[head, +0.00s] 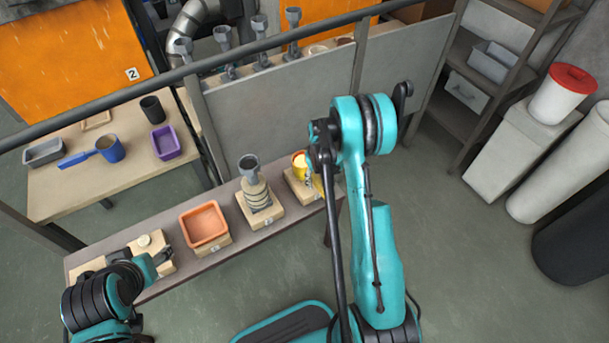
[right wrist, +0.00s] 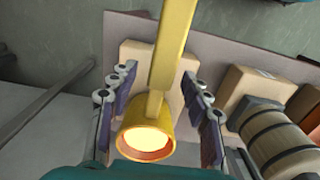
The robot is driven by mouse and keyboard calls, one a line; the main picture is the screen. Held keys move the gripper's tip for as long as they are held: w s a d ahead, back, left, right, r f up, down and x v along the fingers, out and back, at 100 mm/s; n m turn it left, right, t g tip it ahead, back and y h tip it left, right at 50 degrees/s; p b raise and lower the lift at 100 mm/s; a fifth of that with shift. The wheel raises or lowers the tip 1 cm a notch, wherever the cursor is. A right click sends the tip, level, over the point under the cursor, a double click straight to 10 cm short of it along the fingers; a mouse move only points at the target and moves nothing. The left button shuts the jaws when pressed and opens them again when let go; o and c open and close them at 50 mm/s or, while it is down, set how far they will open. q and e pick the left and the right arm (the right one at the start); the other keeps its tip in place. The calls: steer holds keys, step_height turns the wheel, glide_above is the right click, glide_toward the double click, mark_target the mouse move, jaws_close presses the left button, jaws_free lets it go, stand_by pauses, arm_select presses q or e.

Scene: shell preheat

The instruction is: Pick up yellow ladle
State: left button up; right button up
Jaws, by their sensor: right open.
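The yellow ladle (head: 299,163) is on a wooden block (head: 293,184) at the right end of the narrow bench, partly hidden by my right gripper. In the right wrist view the ladle's round cup (right wrist: 146,143) shows a pale inside, and its long flat handle (right wrist: 175,40) runs to the top edge. My right gripper (right wrist: 158,88) is open, with its finger pairs on both sides of the ladle and visible gaps beside it. Contact is not visible. My left gripper (head: 158,258) is over the bench's left end; its jaw state is unclear.
A ringed post with a grey cup (head: 249,164) stands just left of the ladle. An orange tray (head: 205,222) is further left. A grey panel (head: 285,105) rises behind the bench. A blue ladle (head: 110,150) and purple tray (head: 166,141) are on the left table.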

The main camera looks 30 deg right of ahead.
step_height(320, 180, down, 2)
steer(key=shift+w+f, duration=0.1)
arm_select(q)
steer(key=shift+f, duration=0.45)
arm_select(e)
jaws_close()
steer(key=shift+r, duration=0.3)
